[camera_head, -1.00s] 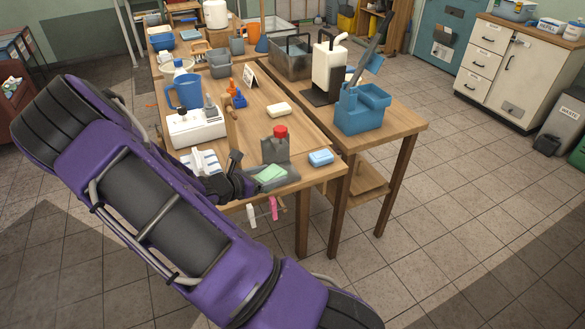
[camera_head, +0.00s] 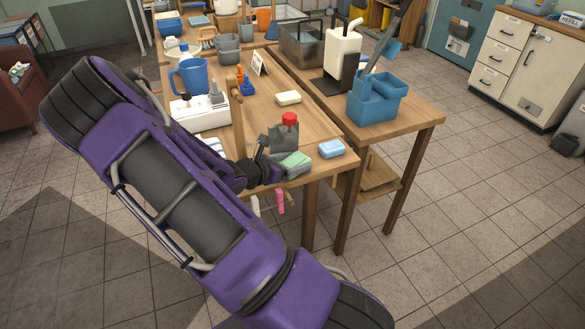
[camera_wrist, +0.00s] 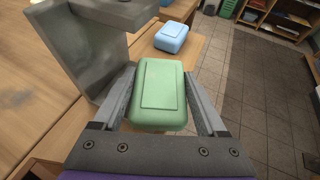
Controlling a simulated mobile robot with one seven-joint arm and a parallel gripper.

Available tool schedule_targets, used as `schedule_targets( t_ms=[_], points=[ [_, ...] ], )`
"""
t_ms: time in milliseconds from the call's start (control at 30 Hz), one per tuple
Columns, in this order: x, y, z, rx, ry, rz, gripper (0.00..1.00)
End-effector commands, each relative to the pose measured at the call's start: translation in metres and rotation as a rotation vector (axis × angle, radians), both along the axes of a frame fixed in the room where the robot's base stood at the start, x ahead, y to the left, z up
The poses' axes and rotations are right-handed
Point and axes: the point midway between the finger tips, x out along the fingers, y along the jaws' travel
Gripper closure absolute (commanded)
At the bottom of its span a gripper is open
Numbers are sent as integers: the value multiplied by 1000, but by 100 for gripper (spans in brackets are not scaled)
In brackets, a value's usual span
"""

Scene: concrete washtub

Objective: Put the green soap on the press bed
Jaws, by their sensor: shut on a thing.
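The green soap (camera_wrist: 158,92) is between the two fingers of my gripper (camera_wrist: 160,100), which is shut on its sides. In the head view the green soap (camera_head: 295,163) is at the table's front edge, by the grey press (camera_head: 282,138) with a red knob. My gripper (camera_head: 262,172) reaches it from the left, partly hidden behind my arm. In the wrist view the grey press (camera_wrist: 84,52) stands to the left of the soap, its upper arm overhanging. The press bed is mostly hidden; I cannot tell how high the soap is above it.
A light blue soap (camera_head: 331,149) lies to the right of the press and a cream soap (camera_head: 288,98) behind it. A wooden post (camera_head: 237,115) and a white device (camera_head: 200,112) stand to the left. A blue caddy (camera_head: 375,103) is on the right table.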

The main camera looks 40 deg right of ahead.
Motion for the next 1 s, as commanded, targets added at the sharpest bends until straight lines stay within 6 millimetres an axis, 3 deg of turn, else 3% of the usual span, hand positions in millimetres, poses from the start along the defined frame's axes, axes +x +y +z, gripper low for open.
schedule_targets(
  t_ms=[433, 467, 500, 600, 933, 1000],
  points=[
    [-2, -2, -6, -2, 0, -2, 92],
    [-2, -2, -6, -1, 0, -2, 22],
    [-2, -2, -5, -2, 0, -2, 15],
    [-2, -2, -5, -1, 0, -2, 0],
    [-1, -1, 1, -2, -1, -1, 0],
    [-2, 9, 4, 0, -2, 0, 0]
  ],
)
